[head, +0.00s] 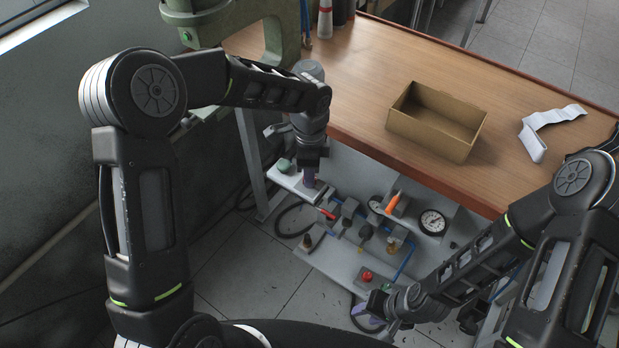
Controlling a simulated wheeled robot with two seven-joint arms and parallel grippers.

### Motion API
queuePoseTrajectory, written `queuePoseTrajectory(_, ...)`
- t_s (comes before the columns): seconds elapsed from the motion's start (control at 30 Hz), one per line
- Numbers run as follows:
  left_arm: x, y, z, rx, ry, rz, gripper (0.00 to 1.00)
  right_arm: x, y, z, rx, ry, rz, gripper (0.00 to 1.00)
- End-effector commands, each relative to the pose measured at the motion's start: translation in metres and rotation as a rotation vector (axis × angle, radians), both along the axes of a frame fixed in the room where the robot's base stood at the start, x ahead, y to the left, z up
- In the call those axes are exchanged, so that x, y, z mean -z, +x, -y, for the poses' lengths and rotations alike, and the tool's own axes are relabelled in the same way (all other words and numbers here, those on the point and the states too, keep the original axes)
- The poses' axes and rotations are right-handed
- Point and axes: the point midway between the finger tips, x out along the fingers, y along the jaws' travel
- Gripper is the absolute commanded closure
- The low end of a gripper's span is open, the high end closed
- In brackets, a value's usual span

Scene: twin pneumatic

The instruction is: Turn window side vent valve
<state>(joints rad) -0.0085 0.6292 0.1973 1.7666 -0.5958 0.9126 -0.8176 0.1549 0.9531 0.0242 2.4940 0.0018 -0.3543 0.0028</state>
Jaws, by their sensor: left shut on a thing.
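My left gripper (309,184) points down onto the pale ledge (290,182) at the left, window-side end of the pneumatic panel below the bench. It is shut on a small part there, which fits the window side vent valve; the fingers hide most of it, so its turn angle cannot be read. A greenish knob (284,165) sits left of the gripper. On the panel (335,262) are a red-handled part (326,213), an orange handle (393,201) and a red button (367,276). My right gripper (369,316) is low at the panel's front; its opening is unclear.
The wooden bench (350,60) stands above and behind the panel, bearing an open cardboard box (437,120) and a crumpled white strip (545,130). A round gauge (432,222) and blue tubing are on the panel. A green machine (235,20) stands at the back left.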

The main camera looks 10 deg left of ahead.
Motion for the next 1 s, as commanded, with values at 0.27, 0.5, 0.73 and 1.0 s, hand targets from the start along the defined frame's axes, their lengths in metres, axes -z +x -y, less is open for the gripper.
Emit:
queuePoseTrajectory(0.27, 0.002, 0.001, 0.001, -0.260, 0.000, 0.004, 1.00, 0.021, 0.002, -0.001, -0.002, 0.005, 0.007, 0.64)
queuePoseTrajectory(0.5, 0.002, 0.000, 0.001, -0.488, -0.002, 0.002, 1.00, 0.035, 0.002, -0.001, -0.002, 0.004, 0.008, 0.64)
queuePoseTrajectory(0.73, 0.001, 0.001, 0.001, -0.703, -0.002, 0.003, 1.00, 0.045, 0.003, -0.001, -0.001, 0.004, 0.009, 0.64)
queuePoseTrajectory(1.0, 0.000, 0.001, 0.001, -0.910, -0.001, 0.002, 1.00, 0.053, 0.003, -0.001, -0.001, 0.004, 0.009, 0.64)
